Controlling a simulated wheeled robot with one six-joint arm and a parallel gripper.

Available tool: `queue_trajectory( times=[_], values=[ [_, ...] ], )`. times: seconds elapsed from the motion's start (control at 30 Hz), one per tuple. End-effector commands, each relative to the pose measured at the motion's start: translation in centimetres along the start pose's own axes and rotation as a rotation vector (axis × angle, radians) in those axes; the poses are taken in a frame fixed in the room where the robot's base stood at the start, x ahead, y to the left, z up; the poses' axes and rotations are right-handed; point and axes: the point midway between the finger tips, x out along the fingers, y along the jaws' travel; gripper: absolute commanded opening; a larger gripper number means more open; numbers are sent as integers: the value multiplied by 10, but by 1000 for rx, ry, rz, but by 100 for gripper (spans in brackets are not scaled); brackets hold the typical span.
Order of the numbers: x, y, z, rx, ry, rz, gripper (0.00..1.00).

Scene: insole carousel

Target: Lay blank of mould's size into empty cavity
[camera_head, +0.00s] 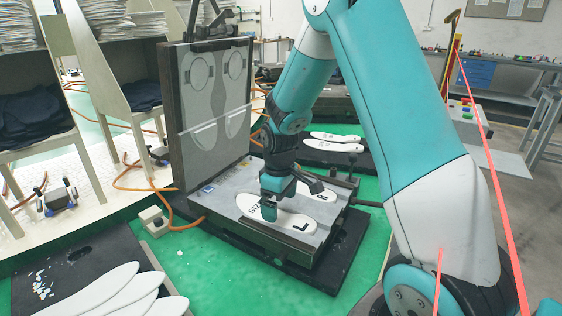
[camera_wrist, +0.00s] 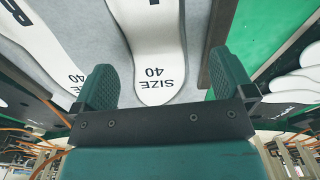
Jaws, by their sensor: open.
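The mould's lower half (camera_head: 215,187) lies open on the green table, its lid (camera_head: 208,115) standing upright behind. A white blank (camera_head: 295,219) marked L lies in the near part of the mould. A second white blank (camera_head: 322,194) lies beyond it, partly hidden by my gripper. In the wrist view the nearer blank (camera_wrist: 152,40) reads SIZE 40; the other (camera_wrist: 45,40) also shows 40. My gripper (camera_head: 268,213) is low over the near blank's end. Its open fingers (camera_wrist: 165,85) stand either side of that end, apart from it. Exact seating is hard to tell.
Several white blanks (camera_head: 105,288) lie on a dark tray at the front left. Two more blanks (camera_head: 335,146) lie behind the mould. An orange hose (camera_head: 135,187) runs left of the mould. The upright lid stands close to my arm.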

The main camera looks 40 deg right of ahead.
Motion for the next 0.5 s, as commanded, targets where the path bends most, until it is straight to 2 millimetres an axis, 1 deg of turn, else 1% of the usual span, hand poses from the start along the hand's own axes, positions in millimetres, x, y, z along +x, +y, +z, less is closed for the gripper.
queue_trajectory(
  times=[0.03,0.2,0.4,0.5],
  values=[
    [-17,2,0,2,8,7,100],
    [-65,5,1,6,13,16,100],
    [-112,5,2,7,15,20,100],
    [-128,5,2,7,16,22,100]
  ],
)
